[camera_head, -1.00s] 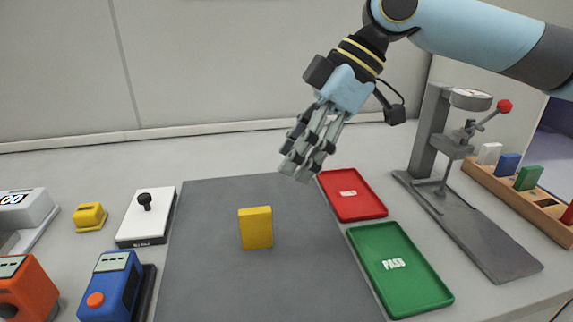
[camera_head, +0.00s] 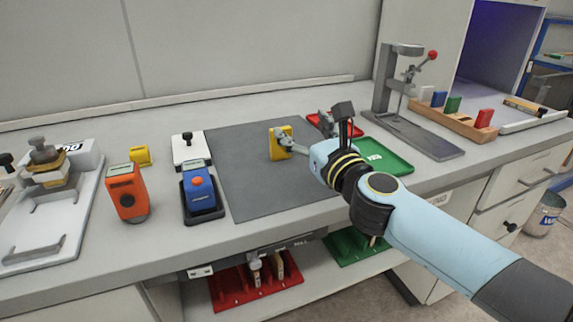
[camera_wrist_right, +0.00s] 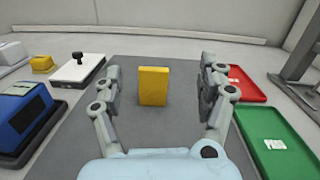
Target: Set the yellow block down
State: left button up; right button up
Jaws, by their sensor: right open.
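The yellow block (camera_head: 274,146) stands upright on the dark grey mat (camera_head: 250,185), towards its far right part. It also shows in the right wrist view (camera_wrist_right: 154,86), ahead and roughly midway between the fingers. My right gripper (camera_wrist_right: 160,74) is open, with one finger on each side of the block and gaps between them and it. My left gripper is not in view.
A red tray (camera_head: 316,119) and a green PASS tray (camera_head: 398,165) lie right of the mat. A grey press (camera_head: 385,80) and a rack of coloured blocks (camera_head: 452,121) stand farther right. Blue (camera_head: 199,188) and orange (camera_head: 125,192) devices stand left.

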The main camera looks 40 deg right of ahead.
aim_at(277, 153)
jog(key=shift+m+g, duration=0.5)
jog(key=shift+m, duration=0.3)
jog(key=f, duration=0.1)
jog(key=s+a+f, duration=0.1)
jog(key=a+f, duration=0.1)
jog(key=shift+s, duration=0.25)
jog(key=shift+f+x, duration=0.25)
jog(key=shift+x, duration=0.8)
jog(key=x, duration=0.2)
jog(key=shift+w+d, duration=0.15)
jog(key=shift+w, duration=0.15)
jog(key=shift+w+d, duration=0.1)
jog(key=shift+w, duration=0.45)
jog(key=x, duration=0.4)
jog(key=shift+w+d+f, duration=0.3)
jog(key=shift+w+d, duration=0.05)
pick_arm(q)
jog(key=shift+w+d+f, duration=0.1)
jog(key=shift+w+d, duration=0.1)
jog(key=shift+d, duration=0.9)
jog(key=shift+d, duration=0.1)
pick_arm(e)
jog(key=shift+s, duration=0.1)
jog(key=shift+c, duration=1)
jog(key=c, duration=1.1)
